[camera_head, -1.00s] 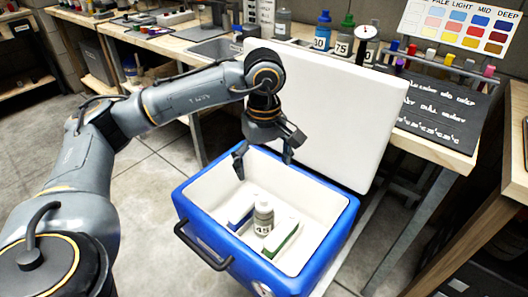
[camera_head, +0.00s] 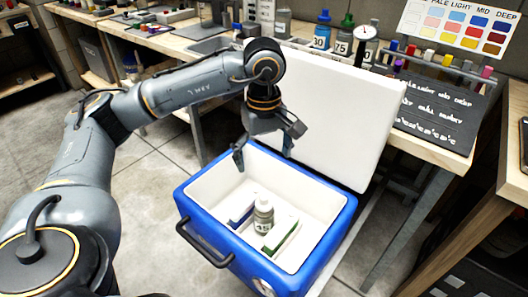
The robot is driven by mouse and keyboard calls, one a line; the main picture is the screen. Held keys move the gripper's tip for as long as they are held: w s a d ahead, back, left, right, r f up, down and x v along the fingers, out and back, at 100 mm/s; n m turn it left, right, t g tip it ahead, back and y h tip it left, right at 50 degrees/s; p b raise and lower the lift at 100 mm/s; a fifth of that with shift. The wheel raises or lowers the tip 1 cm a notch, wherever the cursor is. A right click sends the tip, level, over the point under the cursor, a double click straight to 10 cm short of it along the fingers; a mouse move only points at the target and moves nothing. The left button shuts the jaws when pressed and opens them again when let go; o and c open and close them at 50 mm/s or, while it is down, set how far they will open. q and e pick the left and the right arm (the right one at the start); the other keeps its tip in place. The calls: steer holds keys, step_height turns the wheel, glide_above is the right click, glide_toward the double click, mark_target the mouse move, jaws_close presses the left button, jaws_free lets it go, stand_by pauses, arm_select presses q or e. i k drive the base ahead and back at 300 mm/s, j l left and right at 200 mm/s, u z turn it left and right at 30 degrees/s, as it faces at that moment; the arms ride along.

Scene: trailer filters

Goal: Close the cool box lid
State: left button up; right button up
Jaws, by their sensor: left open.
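My left gripper (camera_head: 263,157) is open and empty, pointing down over the box's far left rim, in front of the lid's left part. I cannot tell whether it touches anything. My right gripper is not in view.
A workbench (camera_head: 432,147) behind the lid holds bottles (camera_head: 322,31), a black lettered board (camera_head: 437,108) and a colour chart (camera_head: 460,22). Another wooden table edge (camera_head: 490,200) stands at the right. The concrete floor (camera_head: 150,185) left of the box is clear.

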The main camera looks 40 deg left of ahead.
mark_target(349, 113)
steer(key=k, duration=1)
